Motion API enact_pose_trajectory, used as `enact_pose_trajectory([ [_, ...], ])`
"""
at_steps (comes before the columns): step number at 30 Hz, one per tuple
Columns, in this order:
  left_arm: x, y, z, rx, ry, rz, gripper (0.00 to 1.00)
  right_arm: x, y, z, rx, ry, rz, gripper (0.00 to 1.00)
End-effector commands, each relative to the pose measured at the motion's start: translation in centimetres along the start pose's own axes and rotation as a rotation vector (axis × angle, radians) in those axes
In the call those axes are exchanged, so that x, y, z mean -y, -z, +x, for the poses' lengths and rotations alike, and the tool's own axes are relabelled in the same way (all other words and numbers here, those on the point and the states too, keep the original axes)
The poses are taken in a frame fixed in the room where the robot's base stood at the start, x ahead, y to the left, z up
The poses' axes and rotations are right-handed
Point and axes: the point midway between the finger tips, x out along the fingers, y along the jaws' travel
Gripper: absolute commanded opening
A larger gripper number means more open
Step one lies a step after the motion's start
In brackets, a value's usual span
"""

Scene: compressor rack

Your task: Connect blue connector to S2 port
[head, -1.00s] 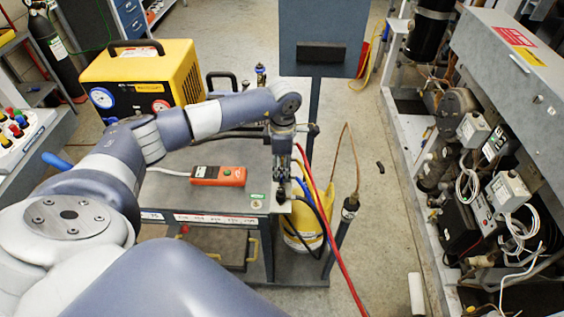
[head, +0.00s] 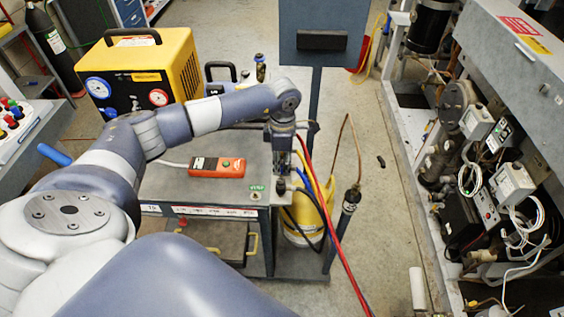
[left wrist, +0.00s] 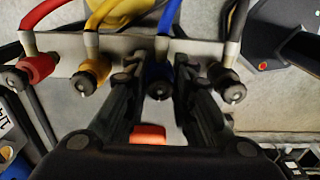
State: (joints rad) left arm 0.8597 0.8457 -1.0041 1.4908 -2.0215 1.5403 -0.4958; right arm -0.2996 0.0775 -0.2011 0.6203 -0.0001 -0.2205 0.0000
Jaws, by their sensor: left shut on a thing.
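The blue connector (left wrist: 159,84) sits in a light grey holder plate (left wrist: 50,62), in a row between a yellow-collared connector (left wrist: 90,76) and a black one (left wrist: 228,86). A red-collared connector (left wrist: 34,67) is at the left of the row. My left gripper (left wrist: 160,76) has its two black fingers on either side of the blue connector and is shut on it. In the head view, my left gripper (head: 282,186) points down at the cart's right edge. My right gripper is not in view. I cannot make out an S2 label.
The compressor rack (head: 497,48) stands at the right with grey boxes, pipes and loose white cables. A yellow cylinder (head: 303,222) stands below the hoses.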

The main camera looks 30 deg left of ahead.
Motion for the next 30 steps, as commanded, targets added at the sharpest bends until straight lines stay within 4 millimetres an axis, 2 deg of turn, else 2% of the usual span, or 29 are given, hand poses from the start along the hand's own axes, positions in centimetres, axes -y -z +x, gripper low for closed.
enact_pose_trajectory([
  [10,-0.1,0.0,-0.8,0.001,-0.002,0.000,0.02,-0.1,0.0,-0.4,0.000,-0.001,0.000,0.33],
  [23,-0.1,0.0,-3.2,0.001,-0.002,0.000,0.02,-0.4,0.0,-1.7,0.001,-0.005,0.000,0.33],
  [30,0.0,0.0,-3.3,0.001,-0.001,0.000,0.02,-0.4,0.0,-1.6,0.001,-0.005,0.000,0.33],
])
